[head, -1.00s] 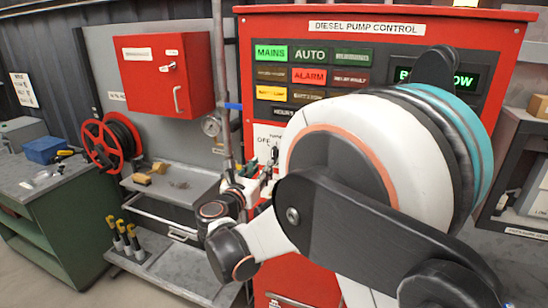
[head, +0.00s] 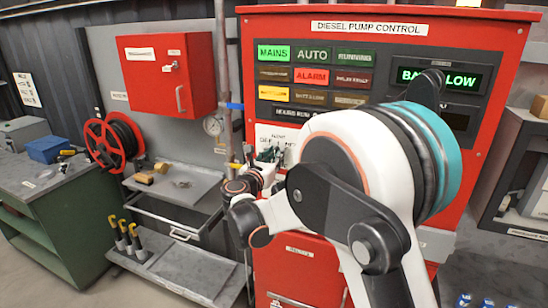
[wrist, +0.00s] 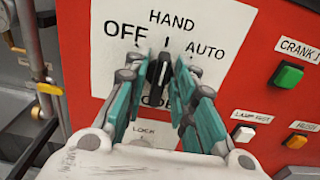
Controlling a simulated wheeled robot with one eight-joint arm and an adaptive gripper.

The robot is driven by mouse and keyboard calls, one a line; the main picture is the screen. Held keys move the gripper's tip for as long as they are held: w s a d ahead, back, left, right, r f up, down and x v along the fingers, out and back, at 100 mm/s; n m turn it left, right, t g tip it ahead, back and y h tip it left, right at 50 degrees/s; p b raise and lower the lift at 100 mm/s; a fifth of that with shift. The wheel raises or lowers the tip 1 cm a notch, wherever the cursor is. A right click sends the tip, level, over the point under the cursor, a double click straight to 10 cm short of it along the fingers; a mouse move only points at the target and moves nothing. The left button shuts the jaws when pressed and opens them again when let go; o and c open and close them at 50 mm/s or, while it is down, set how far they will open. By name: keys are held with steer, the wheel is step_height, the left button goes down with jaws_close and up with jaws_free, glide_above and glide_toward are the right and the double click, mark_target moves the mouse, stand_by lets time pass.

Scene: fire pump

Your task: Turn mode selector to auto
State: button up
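The mode selector (wrist: 160,72) is a black knob with a white pointer line on a white plate (wrist: 112,75). The plate is marked OFF at left, HAND at top and AUTO at right. The pointer is roughly upright, toward HAND. My gripper (wrist: 160,62) has its teal fingers on both sides of the knob. They look open, with gaps to the knob; contact is not clear. In the head view my gripper (head: 273,156) is at the white plate (head: 300,135) on the red pump cabinet (head: 470,140). The knob is hidden there.
Right of the plate are a green button (wrist: 289,75), a white button (wrist: 243,134) and an amber button (wrist: 295,141). Above are lit MAINS (head: 272,53) and ALARM (head: 311,76) lamps; AUTO (head: 312,54) is dark.

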jaws_close()
steer(key=shift+f+m, duration=0.1)
steer(key=shift+m, duration=0.3)
steer(key=m+b, duration=0.2)
steer(key=m, duration=0.2)
steer(key=m+b, duration=0.2)
steer(key=m, duration=0.2)
steer(key=shift+s+d+m, duration=0.1)
steer(key=shift+d+m, duration=0.1)
steer(key=shift+m, duration=0.2)
steer(key=shift+o, duration=2.1)
jaws_free()
